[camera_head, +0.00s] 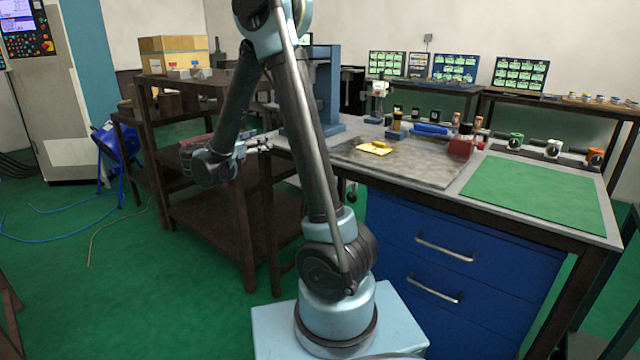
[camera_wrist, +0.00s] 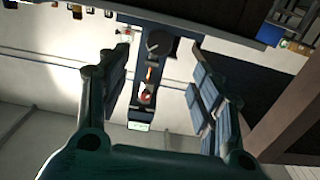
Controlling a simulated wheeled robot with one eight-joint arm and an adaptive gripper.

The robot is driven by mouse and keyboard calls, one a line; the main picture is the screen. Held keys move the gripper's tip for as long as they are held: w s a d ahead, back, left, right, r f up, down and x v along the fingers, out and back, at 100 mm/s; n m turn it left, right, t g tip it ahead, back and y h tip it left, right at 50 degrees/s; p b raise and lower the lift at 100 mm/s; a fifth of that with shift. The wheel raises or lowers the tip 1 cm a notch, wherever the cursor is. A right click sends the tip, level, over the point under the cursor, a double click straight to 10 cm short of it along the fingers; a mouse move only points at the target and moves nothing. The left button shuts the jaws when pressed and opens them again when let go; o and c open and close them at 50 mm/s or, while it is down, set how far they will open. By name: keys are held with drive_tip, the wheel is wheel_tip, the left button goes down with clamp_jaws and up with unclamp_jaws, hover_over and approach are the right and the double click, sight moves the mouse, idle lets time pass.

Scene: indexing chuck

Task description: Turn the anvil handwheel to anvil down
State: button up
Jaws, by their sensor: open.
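My gripper (camera_head: 262,144) is open and empty beside the workbench's left edge, left of a blue upright press-like frame (camera_head: 328,85). The frame stands at the back left of the bench, partly hidden by my arm. In the wrist view my gripper (camera_wrist: 158,65) has its two fingers spread wide. Between and beyond them is a dark blue unit (camera_wrist: 140,112) with a round dark knob (camera_wrist: 158,43) and small red and orange parts. The knob may be the anvil handwheel; I cannot tell for sure. I cannot make out the handwheel in the head view.
The bench carries a grey mat with a yellow piece (camera_head: 374,148), a red block (camera_head: 461,146) and a green mat (camera_head: 535,190). A dark shelf with a cardboard box (camera_head: 173,54) stands left of my arm.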

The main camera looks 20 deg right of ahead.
drive_tip(key=s+d+f+n+g+y, duration=0.3)
drive_tip(key=s+d, duration=0.5)
drive_tip(key=s, duration=0.3)
drive_tip(key=s+d+f+n+g+y, duration=0.4)
drive_tip(key=s+d, duration=0.4)
drive_tip(key=s, duration=0.2)
drive_tip(key=shift+s+d+f+g+y, duration=0.3)
drive_tip(key=shift+s+f+y, duration=0.05)
drive_tip(key=shift+f+y, duration=0.15)
idle(0.5)
drive_tip(key=shift+w, duration=0.1)
